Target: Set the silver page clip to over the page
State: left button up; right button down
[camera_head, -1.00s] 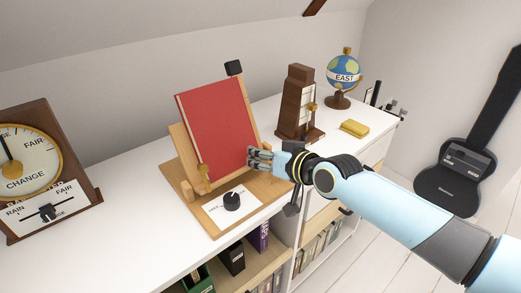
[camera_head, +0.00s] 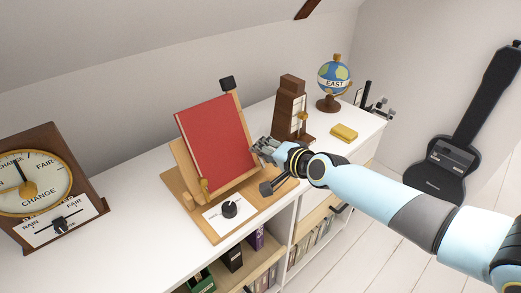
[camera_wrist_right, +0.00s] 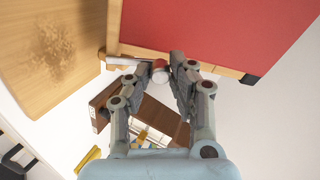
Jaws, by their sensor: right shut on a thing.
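A red book (camera_head: 215,135) leans on a wooden stand (camera_head: 187,165); its page edge shows along the left. My right gripper (camera_head: 257,148) is at the book's right edge. In the right wrist view, its fingers (camera_wrist_right: 165,75) are shut on the silver page clip (camera_wrist_right: 159,68), whose round end shows between the fingertips. The clip lies close to the book's edge (camera_wrist_right: 220,25); I cannot tell if it touches the page. In the head view the fingers hide the clip. My left gripper is not in view.
A black knob (camera_head: 230,209) on a white card stands at the stand's front. A brown metronome-like box (camera_head: 290,105), a globe (camera_head: 334,76) and a yellow block (camera_head: 344,133) are to the right. A weather dial (camera_head: 38,185) stands at the left. White desktop between is clear.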

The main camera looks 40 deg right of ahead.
jog(key=shift+w+d+r+m+p, duration=0.1)
jog(key=shift+d+m+p, duration=0.3)
jog(key=shift+m, duration=0.5)
jog(key=c, duration=1.2)
grip_release()
jog(key=shift+d, duration=0.1)
jog(key=shift+o, duration=0.2)
jog(key=v, duration=1.2)
